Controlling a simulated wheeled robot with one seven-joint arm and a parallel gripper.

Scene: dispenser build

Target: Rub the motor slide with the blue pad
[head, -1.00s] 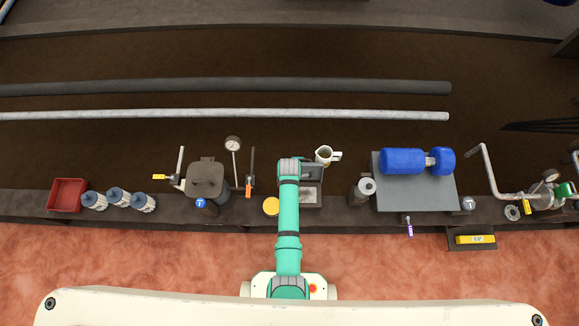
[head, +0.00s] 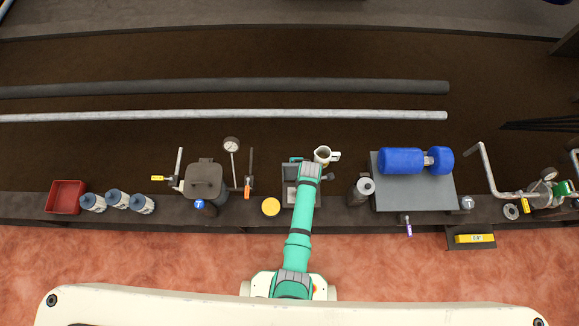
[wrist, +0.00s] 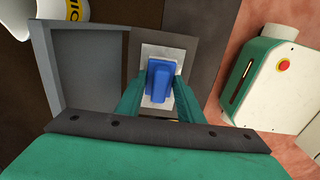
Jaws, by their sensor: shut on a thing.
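The blue pad (wrist: 160,78) is between the teal fingers of my gripper (wrist: 159,94) in the wrist view, and the fingers are shut on it. A pale metal plate (wrist: 150,50) shows under the pad; I cannot tell whether they touch. In the head view my arm hides the pad and fingers. A grey slab (head: 415,198) carrying a blue motor (head: 401,161) lies to the right of my arm; it looks like the motor slide. My gripper is well to the left of it.
A grey tray (wrist: 90,107) and a white jug (head: 322,155) are close to my gripper. A dark cylinder with a pale top (head: 365,186) stands between my arm and the slab. A yellow round tin (head: 271,206) is left of my arm. A purple-handled part (head: 408,228) hangs at the slab's front.

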